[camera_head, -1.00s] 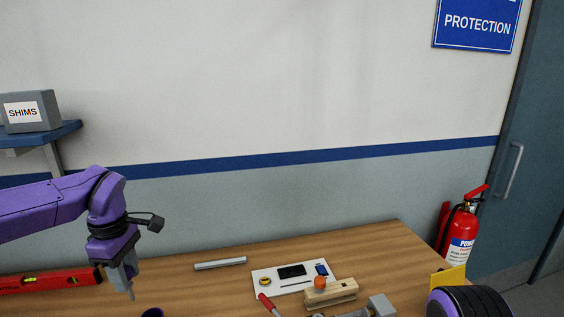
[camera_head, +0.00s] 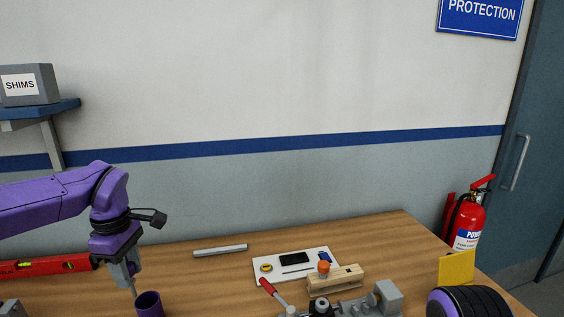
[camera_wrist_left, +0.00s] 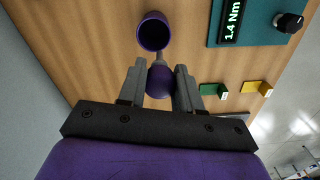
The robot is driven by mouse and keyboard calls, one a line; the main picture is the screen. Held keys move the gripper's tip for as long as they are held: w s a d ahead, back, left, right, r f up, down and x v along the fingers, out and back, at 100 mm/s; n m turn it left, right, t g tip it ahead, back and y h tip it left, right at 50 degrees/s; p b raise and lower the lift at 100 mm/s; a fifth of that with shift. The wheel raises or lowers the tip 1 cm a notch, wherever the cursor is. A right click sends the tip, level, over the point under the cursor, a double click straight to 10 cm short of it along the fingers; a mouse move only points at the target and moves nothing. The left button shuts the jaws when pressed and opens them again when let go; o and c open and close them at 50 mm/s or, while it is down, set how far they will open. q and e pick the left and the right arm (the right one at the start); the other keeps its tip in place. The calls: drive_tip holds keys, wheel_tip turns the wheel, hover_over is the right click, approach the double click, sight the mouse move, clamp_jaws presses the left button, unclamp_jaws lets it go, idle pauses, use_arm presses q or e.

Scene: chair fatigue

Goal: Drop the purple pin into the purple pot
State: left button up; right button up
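The purple pot (camera_head: 149,306) is an open cup standing on the wooden bench, low in the head view. It also shows at the top of the left wrist view (camera_wrist_left: 153,38), its mouth open. My left gripper (camera_head: 130,281) is just left of and above the pot. In the left wrist view my left gripper (camera_wrist_left: 160,80) is shut on the rounded purple head of the purple pin (camera_wrist_left: 160,84). The pin's thin grey shaft points toward the pot's rim; whether its tip is over the mouth I cannot tell. My right gripper is out of view.
A red level (camera_head: 45,266) lies behind my left gripper. A metal bar (camera_head: 220,251), a white board (camera_head: 272,277) with small items and a wooden block (camera_head: 335,281) lie to the right. The wrist view shows a teal torque display (camera_wrist_left: 250,22) and green (camera_wrist_left: 213,90) and yellow (camera_wrist_left: 257,87) blocks.

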use_arm(q)
drive_tip(key=o, duration=0.4)
drive_tip(key=shift+s+r, duration=0.1)
drive_tip(key=shift+s, duration=0.15)
drive_tip(key=shift+w+f, duration=0.2)
drive_tip(key=shift+w, duration=0.15)
wheel_tip(320, 180, up, 11)
drive_tip(key=shift+f, duration=0.2)
